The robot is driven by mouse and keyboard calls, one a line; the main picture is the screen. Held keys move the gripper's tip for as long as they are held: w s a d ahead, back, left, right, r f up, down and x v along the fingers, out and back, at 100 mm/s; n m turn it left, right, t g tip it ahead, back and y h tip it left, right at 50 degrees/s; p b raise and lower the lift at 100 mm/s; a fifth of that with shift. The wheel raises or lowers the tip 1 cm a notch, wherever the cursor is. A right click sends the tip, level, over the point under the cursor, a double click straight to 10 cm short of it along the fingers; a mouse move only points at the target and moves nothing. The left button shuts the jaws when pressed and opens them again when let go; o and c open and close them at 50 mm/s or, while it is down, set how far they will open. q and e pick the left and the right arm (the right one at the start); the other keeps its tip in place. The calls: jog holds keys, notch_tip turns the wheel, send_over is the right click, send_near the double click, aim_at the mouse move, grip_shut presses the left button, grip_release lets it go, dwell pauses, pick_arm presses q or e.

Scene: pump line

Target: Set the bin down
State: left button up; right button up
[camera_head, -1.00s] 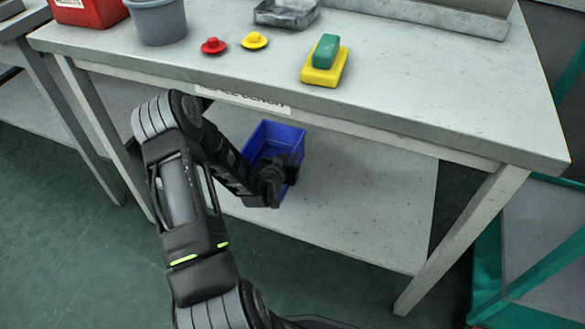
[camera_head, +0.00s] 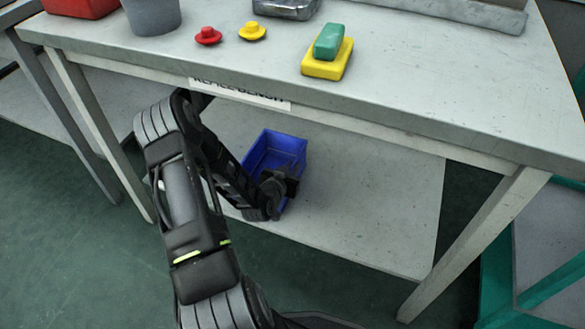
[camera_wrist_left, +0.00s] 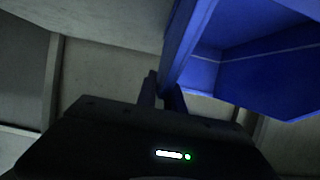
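The blue bin (camera_head: 284,152) is an open box under the bench top, at the lower shelf (camera_head: 370,210). My left gripper (camera_head: 278,186) is at the bin's near side, with my left arm reaching in under the bench. In the left wrist view, the gripper's two fingers (camera_wrist_left: 161,92) are closed on the edge of the bin's wall (camera_wrist_left: 182,45). The bin (camera_wrist_left: 270,75) looks empty in the parts I see. Its underside is hidden, so I cannot tell whether it touches the shelf. My right gripper is out of view.
The bench top (camera_head: 430,95) overhangs the shelf, with a front leg (camera_head: 465,245) at the right. On top are a red knob (camera_head: 208,36), a yellow knob (camera_head: 252,31), a green-and-yellow block (camera_head: 327,55) and a grey bucket (camera_head: 152,14). The shelf right of the bin is clear.

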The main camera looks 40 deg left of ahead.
pick_arm(q)
jog(key=o, duration=0.3)
jog(key=shift+o, duration=0.2)
jog(key=shift+r, duration=0.15)
jog(key=shift+s+r, duration=0.1)
jog(key=p+v, duration=0.4)
jog(key=v, duration=0.7)
jog(key=shift+s+d, duration=0.2)
jog(key=shift+s, duration=0.2)
